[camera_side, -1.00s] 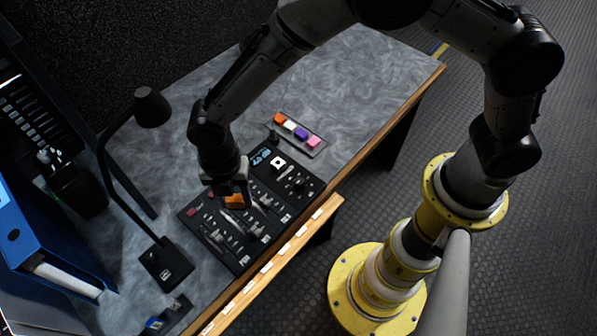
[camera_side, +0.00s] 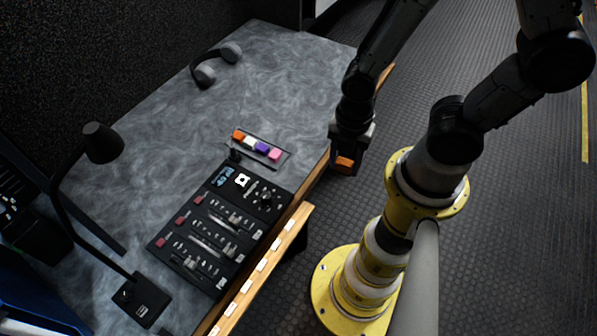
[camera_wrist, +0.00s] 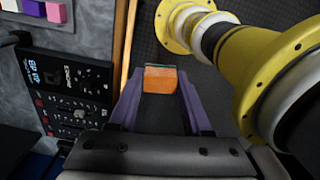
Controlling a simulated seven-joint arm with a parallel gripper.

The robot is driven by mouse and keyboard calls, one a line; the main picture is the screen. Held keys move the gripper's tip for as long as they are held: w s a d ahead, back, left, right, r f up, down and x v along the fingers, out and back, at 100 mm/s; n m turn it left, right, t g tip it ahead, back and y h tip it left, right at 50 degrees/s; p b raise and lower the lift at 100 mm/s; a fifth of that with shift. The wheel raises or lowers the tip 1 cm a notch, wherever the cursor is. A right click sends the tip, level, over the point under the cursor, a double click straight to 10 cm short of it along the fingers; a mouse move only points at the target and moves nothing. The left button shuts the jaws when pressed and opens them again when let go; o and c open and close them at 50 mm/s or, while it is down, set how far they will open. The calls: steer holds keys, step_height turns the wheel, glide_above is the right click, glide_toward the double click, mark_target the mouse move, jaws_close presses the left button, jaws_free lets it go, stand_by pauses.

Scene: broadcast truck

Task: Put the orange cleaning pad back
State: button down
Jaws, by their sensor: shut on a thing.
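My gripper (camera_side: 345,158) is shut on an orange block, which I take as the orange cleaning pad (camera_side: 344,164). It is held just past the desk's right edge, over the floor and beside my own base. In the wrist view the orange cleaning pad (camera_wrist: 160,80) sits between the two purple-grey fingers, with a thin grey-green strip along its far edge. A small dark tray (camera_side: 284,160) on the desk, left of my gripper, holds a row of orange, white, purple and pink blocks.
A black mixing console (camera_side: 217,227) lies along the desk's front edge. A desk lamp (camera_side: 103,145) stands at left and headphones (camera_side: 206,74) lie at the back. The desk top (camera_side: 285,75) behind the tray is clear.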

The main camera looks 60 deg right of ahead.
steer(key=s+d+m, duration=0.1)
steer(key=s+d, duration=0.1)
glide_above(298, 173)
steer(key=s, duration=0.2)
steer(key=shift+m, duration=0.4)
steer(key=f, duration=0.7)
steer(key=shift+w+f, duration=0.25)
steer(key=shift+f, duration=0.05)
steer(key=shift+w+f, duration=0.7)
steer(key=shift+f, duration=1.55)
steer(key=shift+f, duration=0.2)
steer(key=shift+c, duration=1.7)
jaws_free()
